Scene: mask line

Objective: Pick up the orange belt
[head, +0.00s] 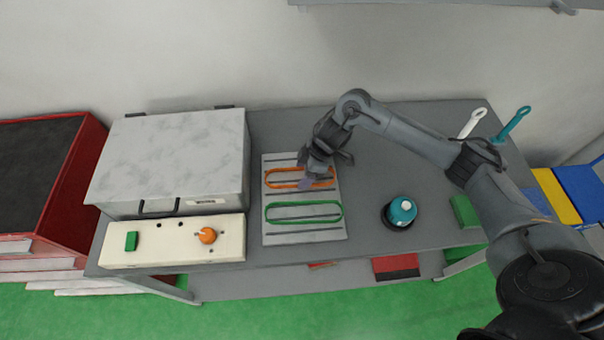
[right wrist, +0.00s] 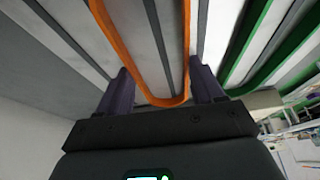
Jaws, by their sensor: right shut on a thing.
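The orange belt (head: 285,169) is a long loop lying on the upper part of a light slotted board (head: 305,236). My right gripper (head: 306,182) reaches down over the belt's right half and hides part of it. In the right wrist view, the rounded end of the orange belt (right wrist: 124,56) lies between the two purple fingers of my right gripper (right wrist: 163,92), which is shut on it. The belt appears to be still at the board. My left gripper is not in view.
A green belt (head: 304,203) lies just below on the same board. A grey box (head: 170,150) and a panel with an orange knob (head: 207,235) stand left. A teal-topped bottle (head: 402,211) stands right; white and teal handled tools (head: 515,121) are at the back right.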

